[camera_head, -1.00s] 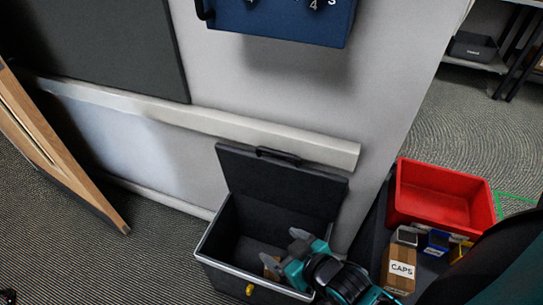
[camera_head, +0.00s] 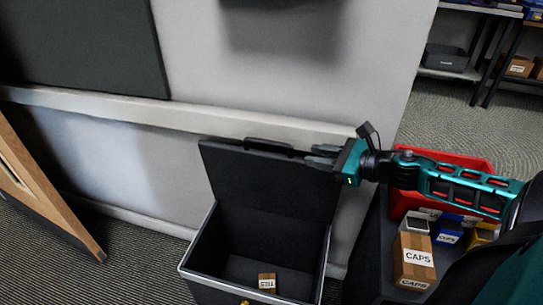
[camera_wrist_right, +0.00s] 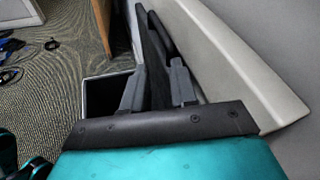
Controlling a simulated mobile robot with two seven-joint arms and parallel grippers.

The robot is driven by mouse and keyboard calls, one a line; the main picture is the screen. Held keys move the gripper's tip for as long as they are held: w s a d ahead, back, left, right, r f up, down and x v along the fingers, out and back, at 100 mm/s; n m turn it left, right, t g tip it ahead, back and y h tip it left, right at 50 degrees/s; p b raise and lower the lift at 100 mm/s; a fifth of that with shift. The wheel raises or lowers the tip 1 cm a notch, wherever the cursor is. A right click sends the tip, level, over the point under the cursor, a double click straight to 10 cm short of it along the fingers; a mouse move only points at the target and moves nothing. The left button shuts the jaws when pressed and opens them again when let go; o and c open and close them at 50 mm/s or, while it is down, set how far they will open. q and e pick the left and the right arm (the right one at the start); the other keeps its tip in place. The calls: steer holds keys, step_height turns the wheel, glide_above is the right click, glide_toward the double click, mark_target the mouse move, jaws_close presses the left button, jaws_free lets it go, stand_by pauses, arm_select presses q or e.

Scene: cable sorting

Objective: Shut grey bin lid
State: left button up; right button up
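The grey bin (camera_head: 190,262) stands on the floor against the wall, its inside open to view. Its dark lid (camera_head: 265,190) is raised and leans back towards the wall, with a black handle (camera_head: 268,146) on its top edge. A small brown box labelled TIES (camera_head: 267,282) lies inside on the bin's floor. My right gripper (camera_head: 318,157) is at the lid's upper right corner. In the right wrist view its fingers (camera_wrist_right: 157,88) are apart, with the lid's edge (camera_wrist_right: 153,55) showing between them; I cannot tell whether they touch it. My left gripper is not in view.
A red bin (camera_head: 408,195) stands to the right, partly behind my right arm. A brown CAPS box (camera_head: 414,257) and a blue box (camera_head: 447,232) are in front of it. A pale rail (camera_head: 110,112) runs along the wall behind the lid. A wooden panel (camera_head: 40,195) is at the left.

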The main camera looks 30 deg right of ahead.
mark_target(277, 144)
steer(key=w+n+b, duration=0.1)
steer(key=w+n, duration=0.1)
steer(key=w+a+n+b, duration=0.1)
steer(key=w+n, duration=0.1)
steer(key=w+n+b, duration=0.2)
steer(key=shift+a+f+g+y, duration=0.1)
steer(key=shift+a+g+y, duration=0.2)
steer(key=shift+y, duration=0.1)
steer(key=shift+w+a+f, duration=0.15)
steer(key=shift+w+a, duration=0.15)
steer(key=shift+w, duration=0.35)
steer(key=shift+x, duration=1.15)
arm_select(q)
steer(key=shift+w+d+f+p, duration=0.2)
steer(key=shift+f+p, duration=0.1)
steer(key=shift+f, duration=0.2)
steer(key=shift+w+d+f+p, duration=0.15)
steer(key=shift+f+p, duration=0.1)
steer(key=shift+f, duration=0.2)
arm_select(e)
steer(key=shift+x, duration=1.95)
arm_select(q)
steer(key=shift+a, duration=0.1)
arm_select(e)
steer(key=shift+c, duration=0.2)
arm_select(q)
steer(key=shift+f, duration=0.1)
arm_select(e)
jaws_close()
